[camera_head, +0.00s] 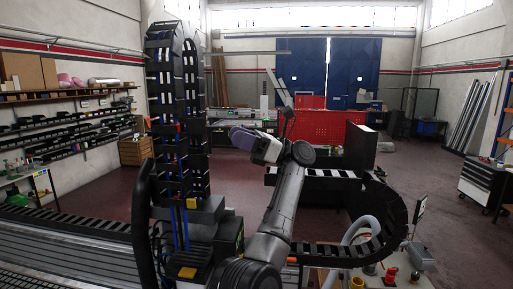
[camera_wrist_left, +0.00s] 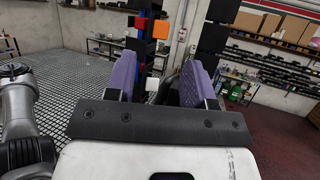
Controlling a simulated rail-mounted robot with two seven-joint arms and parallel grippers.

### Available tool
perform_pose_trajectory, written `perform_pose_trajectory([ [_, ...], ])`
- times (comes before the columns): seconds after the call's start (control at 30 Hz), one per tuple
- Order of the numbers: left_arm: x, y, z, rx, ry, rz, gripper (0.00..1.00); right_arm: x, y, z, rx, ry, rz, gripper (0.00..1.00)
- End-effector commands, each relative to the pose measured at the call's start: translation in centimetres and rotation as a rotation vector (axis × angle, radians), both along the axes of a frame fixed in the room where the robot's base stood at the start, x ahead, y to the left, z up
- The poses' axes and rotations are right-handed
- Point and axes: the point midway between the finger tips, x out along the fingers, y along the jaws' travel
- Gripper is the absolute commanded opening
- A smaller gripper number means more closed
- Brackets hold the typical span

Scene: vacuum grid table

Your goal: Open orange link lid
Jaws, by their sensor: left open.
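My left gripper (camera_head: 243,138) is raised in the middle of the head view, with purple fingers pointing left. In the left wrist view its two purple fingers (camera_wrist_left: 160,72) stand well apart, with nothing held between them. My right gripper is not seen.
Shelves with parts (camera_head: 65,130) line the left wall. A metal grid surface (camera_wrist_left: 75,90) shows in the left wrist view. A red panel (camera_head: 318,126) and blue doors (camera_head: 352,72) are far back. A black curved cable chain (camera_head: 385,215) lies at right. Open floor lies further right.

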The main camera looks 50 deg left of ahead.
Motion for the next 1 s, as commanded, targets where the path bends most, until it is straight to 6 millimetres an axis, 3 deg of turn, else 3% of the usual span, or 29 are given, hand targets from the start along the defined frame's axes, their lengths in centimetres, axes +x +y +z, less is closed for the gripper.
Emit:
perform_pose_trajectory([
  [0.17,1.7,-0.9,-0.7,-0.001,0.001,-0.001,0.49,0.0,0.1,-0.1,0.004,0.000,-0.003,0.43],
  [0.4,3.3,-1.6,-1.2,-0.005,0.001,0.002,0.49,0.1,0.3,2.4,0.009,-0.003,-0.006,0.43],
  [1.0,3.9,-2.1,-1.8,0.000,0.000,0.000,0.49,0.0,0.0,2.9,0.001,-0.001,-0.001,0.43],
])
